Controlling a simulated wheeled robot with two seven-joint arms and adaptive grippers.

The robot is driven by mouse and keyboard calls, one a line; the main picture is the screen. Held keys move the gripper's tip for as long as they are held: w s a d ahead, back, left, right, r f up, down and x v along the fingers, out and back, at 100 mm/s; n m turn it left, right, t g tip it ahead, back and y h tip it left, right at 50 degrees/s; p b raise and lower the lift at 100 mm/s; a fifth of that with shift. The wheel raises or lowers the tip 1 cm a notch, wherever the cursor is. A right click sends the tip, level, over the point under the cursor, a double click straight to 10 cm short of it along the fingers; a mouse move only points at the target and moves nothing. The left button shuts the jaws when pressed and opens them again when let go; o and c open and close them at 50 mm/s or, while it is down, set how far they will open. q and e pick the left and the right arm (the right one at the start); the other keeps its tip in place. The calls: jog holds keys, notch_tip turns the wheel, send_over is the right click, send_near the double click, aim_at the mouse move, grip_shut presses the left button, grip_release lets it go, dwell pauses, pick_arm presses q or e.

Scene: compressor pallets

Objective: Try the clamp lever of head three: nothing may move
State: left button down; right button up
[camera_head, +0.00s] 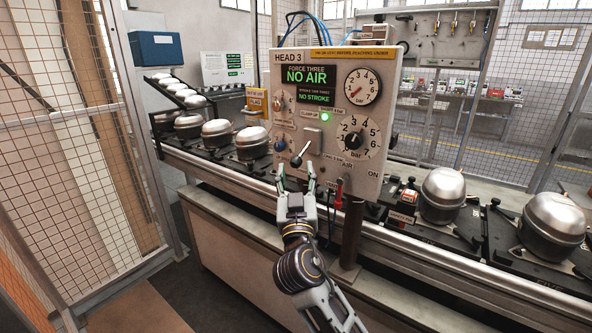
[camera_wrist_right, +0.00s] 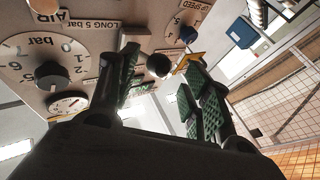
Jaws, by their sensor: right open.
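The HEAD 3 panel (camera_head: 340,68) faces me, with a screen (camera_head: 309,75) reading "FORCE THREE NO AIR" and, below, "NO STROKE". The clamp lever (camera_head: 305,148) slants down and left from its plate to a dark ball knob. A green lamp (camera_head: 324,117) is lit above it, by a "CLAMP UP" label. My right gripper (camera_head: 296,173) is open just below the lever, fingers pointing up at the panel. In the right wrist view, the knob (camera_wrist_right: 158,66) shows between the open fingers (camera_wrist_right: 163,75); I cannot tell whether they touch it. My left gripper is not in view.
A pressure gauge (camera_head: 362,87) and a bar dial (camera_head: 353,139) are on the panel's right side. A red-handled air valve (camera_head: 339,192) hangs at its lower edge. Compressors on pallets line the conveyor, left (camera_head: 217,132) and right (camera_head: 442,190). Mesh fencing (camera_head: 60,130) stands left.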

jog(key=v, duration=0.7)
dwell(0.3)
dwell(0.4)
